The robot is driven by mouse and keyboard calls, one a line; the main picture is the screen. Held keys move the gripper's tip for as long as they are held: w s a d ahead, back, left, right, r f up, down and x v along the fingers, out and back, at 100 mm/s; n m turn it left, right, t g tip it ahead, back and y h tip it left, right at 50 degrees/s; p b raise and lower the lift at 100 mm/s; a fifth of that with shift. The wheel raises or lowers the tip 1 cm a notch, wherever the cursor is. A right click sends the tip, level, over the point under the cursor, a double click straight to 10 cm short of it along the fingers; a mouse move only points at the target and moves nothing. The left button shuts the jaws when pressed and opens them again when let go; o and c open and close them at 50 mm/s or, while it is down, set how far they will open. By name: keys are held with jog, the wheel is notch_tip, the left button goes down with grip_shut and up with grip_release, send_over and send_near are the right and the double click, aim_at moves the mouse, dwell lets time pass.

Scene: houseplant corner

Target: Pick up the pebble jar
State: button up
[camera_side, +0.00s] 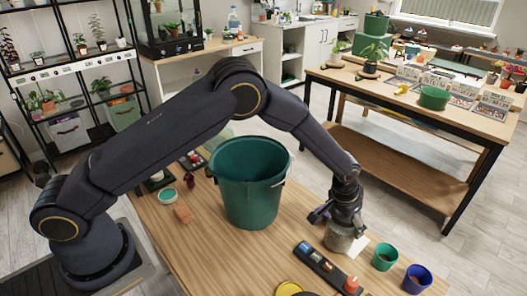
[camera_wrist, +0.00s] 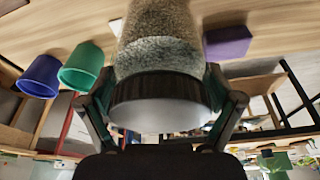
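The pebble jar (camera_side: 338,238) stands at the right part of the wooden table, below my gripper (camera_side: 338,214). In the wrist view the clear jar (camera_wrist: 158,48) is full of grey-brown pebbles and has a wide dark lid (camera_wrist: 158,92). My gripper (camera_wrist: 160,85) has one finger on each side of the lid end, and both fingertips appear to press against it. The jar is centred between them. Whether its base touches the table cannot be told.
A large green bucket (camera_side: 250,190) stands left of the jar. A green cup (camera_side: 385,257) and a blue cup (camera_side: 417,279) are to its right. A dark tray (camera_side: 318,264) with small items lies in front. A white card (camera_side: 358,247) lies beside the jar.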

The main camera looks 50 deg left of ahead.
jog(key=c, duration=1.2)
jog(key=shift+r, duration=0.15)
jog(key=shift+r, duration=0.1)
